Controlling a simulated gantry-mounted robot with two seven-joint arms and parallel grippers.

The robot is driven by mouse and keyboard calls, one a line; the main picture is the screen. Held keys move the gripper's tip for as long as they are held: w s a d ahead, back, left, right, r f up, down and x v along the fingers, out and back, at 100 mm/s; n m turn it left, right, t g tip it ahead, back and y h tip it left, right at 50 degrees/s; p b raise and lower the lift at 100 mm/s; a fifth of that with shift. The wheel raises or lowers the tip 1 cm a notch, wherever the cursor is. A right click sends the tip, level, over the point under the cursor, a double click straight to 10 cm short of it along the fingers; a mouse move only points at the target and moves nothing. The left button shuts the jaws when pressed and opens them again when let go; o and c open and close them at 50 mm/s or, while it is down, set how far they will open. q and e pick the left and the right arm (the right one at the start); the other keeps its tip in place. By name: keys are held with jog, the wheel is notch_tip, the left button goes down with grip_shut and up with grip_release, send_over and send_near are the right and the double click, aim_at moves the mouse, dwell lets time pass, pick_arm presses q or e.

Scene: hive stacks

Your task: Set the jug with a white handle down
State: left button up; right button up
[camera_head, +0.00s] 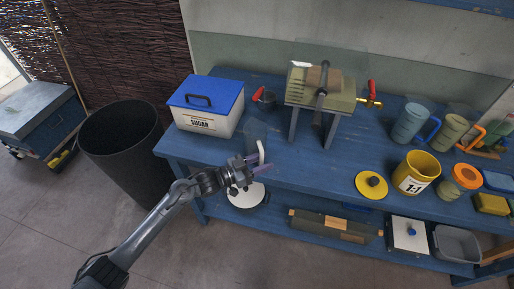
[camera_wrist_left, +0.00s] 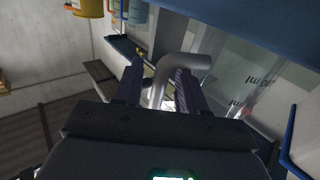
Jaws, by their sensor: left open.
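The clear jug (camera_head: 254,130) with a white handle (camera_head: 262,152) is near the front edge of the blue bench, right of the sugar box. Its base seems to be on the bench top, but its see-through wall makes contact hard to tell. My left gripper (camera_head: 250,162) is at the handle, on the jug's near side. In the left wrist view my open fingers (camera_wrist_left: 158,88) stand either side of the pale handle (camera_wrist_left: 183,62). The clear wall with printed marks (camera_wrist_left: 235,102) is to their right. My right gripper is out of view.
The blue-lidded sugar box (camera_head: 207,105) is left of the jug. A press on a stand (camera_head: 322,88) is behind right. A yellow lid (camera_head: 371,185) and a yellow bucket (camera_head: 415,172) are farther right. A dark bin (camera_head: 122,150) stands left of the bench (camera_head: 300,180).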

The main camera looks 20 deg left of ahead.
pick_arm(q)
grip_shut()
dwell(0.5)
